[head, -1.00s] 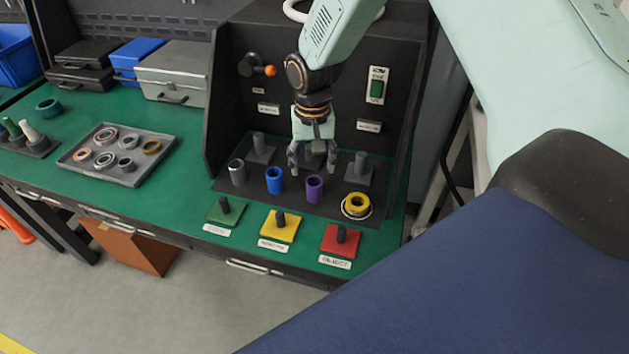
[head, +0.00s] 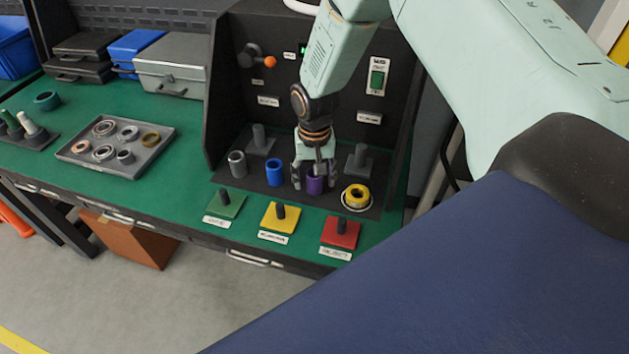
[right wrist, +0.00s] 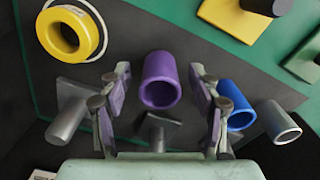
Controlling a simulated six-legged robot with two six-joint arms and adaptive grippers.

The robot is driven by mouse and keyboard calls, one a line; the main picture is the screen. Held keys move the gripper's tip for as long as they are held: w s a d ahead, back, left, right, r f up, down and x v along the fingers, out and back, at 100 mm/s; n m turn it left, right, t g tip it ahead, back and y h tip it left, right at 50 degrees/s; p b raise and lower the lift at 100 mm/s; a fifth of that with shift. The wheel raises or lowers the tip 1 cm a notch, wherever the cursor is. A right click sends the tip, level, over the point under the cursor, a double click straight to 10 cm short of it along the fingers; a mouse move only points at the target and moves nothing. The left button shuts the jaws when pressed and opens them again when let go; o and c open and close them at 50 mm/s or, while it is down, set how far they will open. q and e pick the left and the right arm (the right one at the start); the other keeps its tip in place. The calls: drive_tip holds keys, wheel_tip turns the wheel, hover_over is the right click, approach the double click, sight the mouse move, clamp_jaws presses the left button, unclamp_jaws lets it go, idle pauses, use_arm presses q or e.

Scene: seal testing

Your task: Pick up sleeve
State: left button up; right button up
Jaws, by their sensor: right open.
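Several sleeves stand in a row on a dark plate: a grey sleeve (head: 237,163), a blue sleeve (head: 274,172), a purple sleeve (head: 315,184) and a yellow ring-like sleeve (head: 356,196). My right gripper (head: 314,182) is open, pointing down over the purple sleeve with a finger to each side. In the right wrist view the purple sleeve (right wrist: 160,80) sits between the two open fingers of the gripper (right wrist: 160,92), with gaps on both sides. The blue sleeve (right wrist: 236,105) is just beyond one finger. My left gripper is not in view.
Dark posts on bases (head: 359,163) stand behind the row. Green (head: 226,206), yellow (head: 279,219) and red (head: 340,234) pads with pegs lie in front. A dark panel (head: 330,65) rises behind. A grey tray of rings (head: 150,159) is at left.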

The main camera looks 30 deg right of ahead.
drive_tip(key=shift+w+d+f, duration=0.1)
drive_tip(key=shift+c, duration=1.2)
clamp_jaws()
